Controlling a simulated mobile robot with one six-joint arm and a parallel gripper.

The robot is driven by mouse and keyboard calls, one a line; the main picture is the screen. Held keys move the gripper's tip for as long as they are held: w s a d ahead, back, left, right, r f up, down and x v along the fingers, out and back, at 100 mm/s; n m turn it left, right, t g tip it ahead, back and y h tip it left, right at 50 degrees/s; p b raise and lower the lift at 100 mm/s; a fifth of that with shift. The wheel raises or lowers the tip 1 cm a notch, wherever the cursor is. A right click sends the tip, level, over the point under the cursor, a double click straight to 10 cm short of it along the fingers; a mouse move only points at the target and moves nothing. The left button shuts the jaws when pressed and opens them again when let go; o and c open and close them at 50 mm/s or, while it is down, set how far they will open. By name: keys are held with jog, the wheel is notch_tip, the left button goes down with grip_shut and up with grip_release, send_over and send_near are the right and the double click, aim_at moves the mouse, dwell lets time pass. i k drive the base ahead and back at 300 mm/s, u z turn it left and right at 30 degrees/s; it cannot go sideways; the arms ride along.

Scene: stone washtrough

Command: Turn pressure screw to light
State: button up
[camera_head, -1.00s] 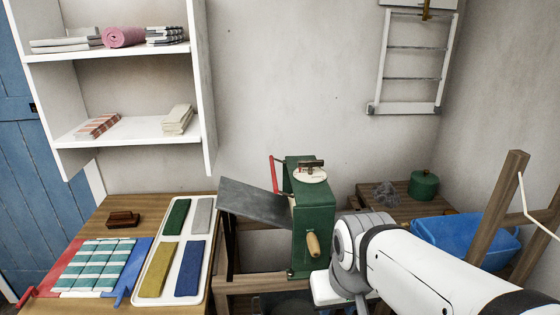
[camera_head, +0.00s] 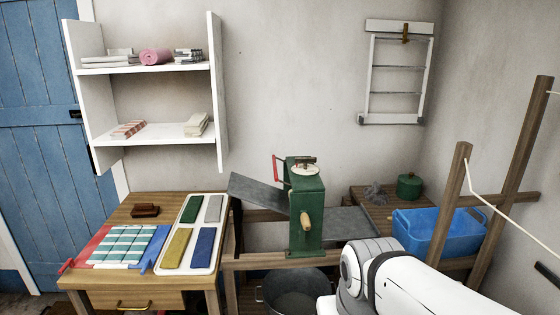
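The green mangle (camera_head: 307,212) stands at the back of the wooden stand, upright. On its top sits a round pale dial plate (camera_head: 305,170) with a small dark bar-shaped pressure screw handle (camera_head: 305,160) above it. The dial's markings are too small to read. A red lever (camera_head: 276,168) rises at the mangle's left, and a wooden crank grip (camera_head: 305,218) is on its front. My white and grey arm reaches in from the lower right, well apart from the mangle. My gripper is out of view.
Sloping grey boards flank the mangle (camera_head: 256,190). A metal tub (camera_head: 296,293) is below. A table (camera_head: 142,206) with a white tray (camera_head: 205,197) of folded cloths stands at left. A blue basin (camera_head: 437,232) and wooden posts (camera_head: 448,205) are at right.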

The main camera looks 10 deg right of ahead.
aim_at(304, 160)
jog(key=z, duration=0.15)
jog(key=i, duration=0.85)
jog(key=u, duration=0.05)
